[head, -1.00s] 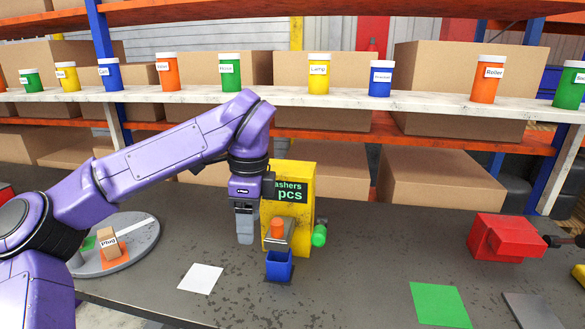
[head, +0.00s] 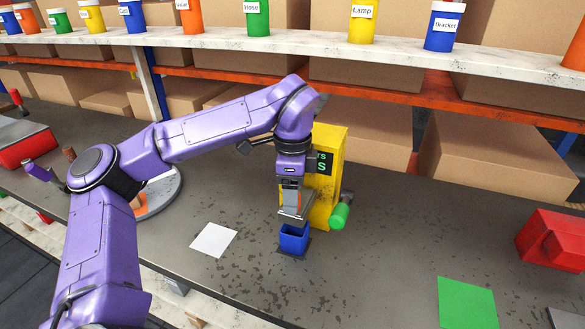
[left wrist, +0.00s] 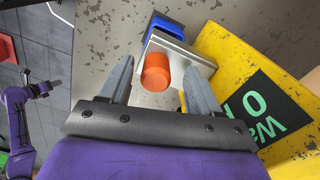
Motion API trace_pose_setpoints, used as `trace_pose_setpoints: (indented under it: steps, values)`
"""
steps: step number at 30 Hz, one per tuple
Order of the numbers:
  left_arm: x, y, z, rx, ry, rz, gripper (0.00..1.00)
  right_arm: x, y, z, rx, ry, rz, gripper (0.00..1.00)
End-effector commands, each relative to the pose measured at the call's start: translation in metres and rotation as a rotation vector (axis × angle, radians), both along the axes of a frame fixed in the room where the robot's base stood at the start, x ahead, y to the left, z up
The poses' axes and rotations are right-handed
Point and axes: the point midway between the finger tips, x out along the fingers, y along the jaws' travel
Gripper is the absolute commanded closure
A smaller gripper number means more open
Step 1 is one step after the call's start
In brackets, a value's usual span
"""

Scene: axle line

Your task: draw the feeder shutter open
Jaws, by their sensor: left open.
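The feeder is a yellow box (head: 330,180) with a dark display, standing on the grey bench. Its grey shutter plate (left wrist: 181,49) sticks out at the front and carries an orange knob (left wrist: 155,73). A blue bin (head: 294,239) stands below the shutter, and it also shows in the left wrist view (left wrist: 162,28). My left gripper (head: 292,203) is open and points down at the shutter. In the left wrist view its fingers (left wrist: 157,78) stand on both sides of the orange knob, with gaps visible. In the head view the gripper hides the knob. My right gripper is not in view.
A green knob (head: 339,215) sticks out at the feeder's right. A white sheet (head: 213,240) lies to the left, a green sheet (head: 467,303) and a red device (head: 553,243) to the right. A shelf with labelled jars (head: 360,22) runs behind.

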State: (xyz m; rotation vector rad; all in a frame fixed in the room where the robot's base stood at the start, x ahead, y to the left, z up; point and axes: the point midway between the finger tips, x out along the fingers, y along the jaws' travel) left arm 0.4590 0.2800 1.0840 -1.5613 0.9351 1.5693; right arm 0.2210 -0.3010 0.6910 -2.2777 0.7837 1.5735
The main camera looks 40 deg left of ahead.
Motion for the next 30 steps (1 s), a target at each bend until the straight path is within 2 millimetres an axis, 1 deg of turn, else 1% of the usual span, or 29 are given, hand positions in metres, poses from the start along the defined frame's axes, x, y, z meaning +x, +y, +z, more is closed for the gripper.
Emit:
trace_pose_setpoints:
  steps: [4,11,12,13,14,15,17,18,25,30]
  values:
    - [-0.0008,0.0004,-0.0102,0.000,-0.001,0.001,0.37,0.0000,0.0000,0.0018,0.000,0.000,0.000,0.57]
    - [-0.0011,0.0008,-0.0119,0.000,-0.001,0.002,0.37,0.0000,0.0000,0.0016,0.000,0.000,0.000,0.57]
    - [-0.0010,0.0009,-0.0120,0.000,-0.001,0.002,0.44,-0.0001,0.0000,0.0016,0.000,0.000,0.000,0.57]
    - [-0.0010,0.0009,-0.0119,0.000,-0.001,0.002,0.53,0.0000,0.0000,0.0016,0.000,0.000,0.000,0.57]
    - [-0.0010,0.0009,-0.0119,0.000,-0.001,0.002,0.63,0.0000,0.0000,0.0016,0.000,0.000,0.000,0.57]
    - [-0.0010,0.0009,-0.0119,0.000,-0.001,0.002,0.76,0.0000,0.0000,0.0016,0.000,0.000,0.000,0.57]
    - [-0.0009,0.0009,-0.0118,0.000,-0.002,0.002,0.96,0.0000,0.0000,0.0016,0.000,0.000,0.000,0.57]
    - [-0.0009,0.0010,-0.0118,0.000,-0.002,0.002,1.00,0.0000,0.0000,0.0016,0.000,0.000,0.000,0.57]
    - [-0.0018,0.0012,-0.0118,-0.001,-0.003,0.003,1.00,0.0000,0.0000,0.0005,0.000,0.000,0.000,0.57]
    - [-0.0067,0.0003,-0.0125,-0.002,-0.003,0.003,1.00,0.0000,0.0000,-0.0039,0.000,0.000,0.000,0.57]
